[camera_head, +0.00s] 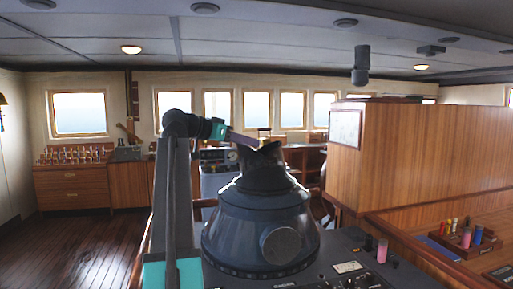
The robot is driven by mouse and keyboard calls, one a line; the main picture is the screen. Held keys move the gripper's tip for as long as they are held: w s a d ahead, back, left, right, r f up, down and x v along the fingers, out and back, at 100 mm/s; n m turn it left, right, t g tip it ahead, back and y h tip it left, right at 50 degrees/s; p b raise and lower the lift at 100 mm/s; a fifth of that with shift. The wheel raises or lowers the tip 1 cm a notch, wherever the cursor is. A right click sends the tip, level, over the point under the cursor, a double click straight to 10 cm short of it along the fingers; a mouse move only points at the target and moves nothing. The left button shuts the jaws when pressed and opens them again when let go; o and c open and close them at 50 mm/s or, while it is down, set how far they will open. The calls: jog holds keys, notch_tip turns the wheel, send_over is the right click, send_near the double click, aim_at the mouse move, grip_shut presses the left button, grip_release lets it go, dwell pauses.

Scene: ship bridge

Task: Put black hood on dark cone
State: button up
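The dark cone (255,232) stands upright on a dark console in the middle of the view, with a round disc on its front side. The black hood (264,172) is at the cone's narrow top, with a notched upper edge. It looks in line with the cone, but I cannot tell whether it rests on it. My arm rises at the left and bends over towards the hood. My gripper (250,141) is at the hood's upper edge. Its fingertips overlap the hood there, and their opening is too small and dark to make out.
The console (395,277) carries knobs, a white label and a pink cylinder (382,250). A wooden partition (430,150) stands at the right, above a tray (470,241) of coloured cylinders. Wooden cabinets (72,187) line the back left. The floor at left is clear.

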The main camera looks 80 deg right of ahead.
jog(key=shift+v, duration=0.95)
